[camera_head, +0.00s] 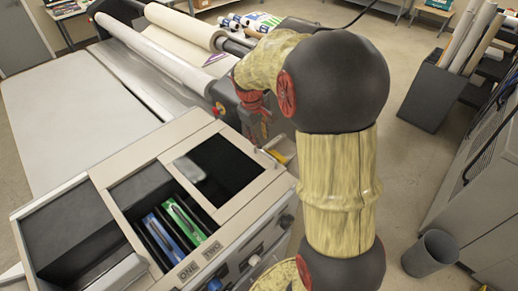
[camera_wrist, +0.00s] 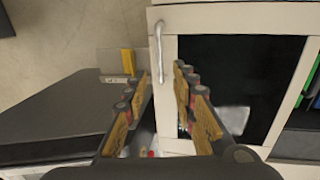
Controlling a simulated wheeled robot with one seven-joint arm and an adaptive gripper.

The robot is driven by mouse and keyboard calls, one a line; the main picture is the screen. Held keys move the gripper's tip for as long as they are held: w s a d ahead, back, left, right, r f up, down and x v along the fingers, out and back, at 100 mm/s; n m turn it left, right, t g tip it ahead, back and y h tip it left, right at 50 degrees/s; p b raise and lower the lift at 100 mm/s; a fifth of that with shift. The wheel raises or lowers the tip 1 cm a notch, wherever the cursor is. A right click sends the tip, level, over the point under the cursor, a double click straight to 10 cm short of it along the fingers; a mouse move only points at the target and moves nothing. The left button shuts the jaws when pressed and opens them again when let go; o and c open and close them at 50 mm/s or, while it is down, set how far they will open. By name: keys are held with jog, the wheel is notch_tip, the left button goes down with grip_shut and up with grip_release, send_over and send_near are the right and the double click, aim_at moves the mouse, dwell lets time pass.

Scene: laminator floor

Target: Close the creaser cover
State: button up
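The beige machine (camera_head: 150,165) has a framed panel with a dark window or opening (camera_head: 228,168) at its upper right, which I take for the creaser cover; I cannot tell whether it is open or shut. The frame (camera_wrist: 172,90) fills the right half of the wrist view, with a slim metal handle (camera_wrist: 158,45) along its left edge. My gripper (camera_head: 256,122) is at the panel's right end in the head view. In the wrist view my gripper (camera_wrist: 161,78) is open and empty, its fingers either side of the handle's lower end. Contact cannot be told.
Blue (camera_head: 163,238) and green (camera_head: 186,220) cartridges sit in the slots beside the panel. A grey block with a yellow part (camera_wrist: 128,62) stands near the left finger. Rolls of material (camera_head: 165,50) lie behind. A grey bin (camera_head: 430,254) stands on the floor at right.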

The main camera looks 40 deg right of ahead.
aim_at(264, 152)
jog(key=x, duration=0.8)
jog(key=shift+s+p, duration=0.15)
jog(key=shift+p, duration=0.25)
jog(key=c, duration=0.3)
jog(key=c, duration=0.4)
grip_shut()
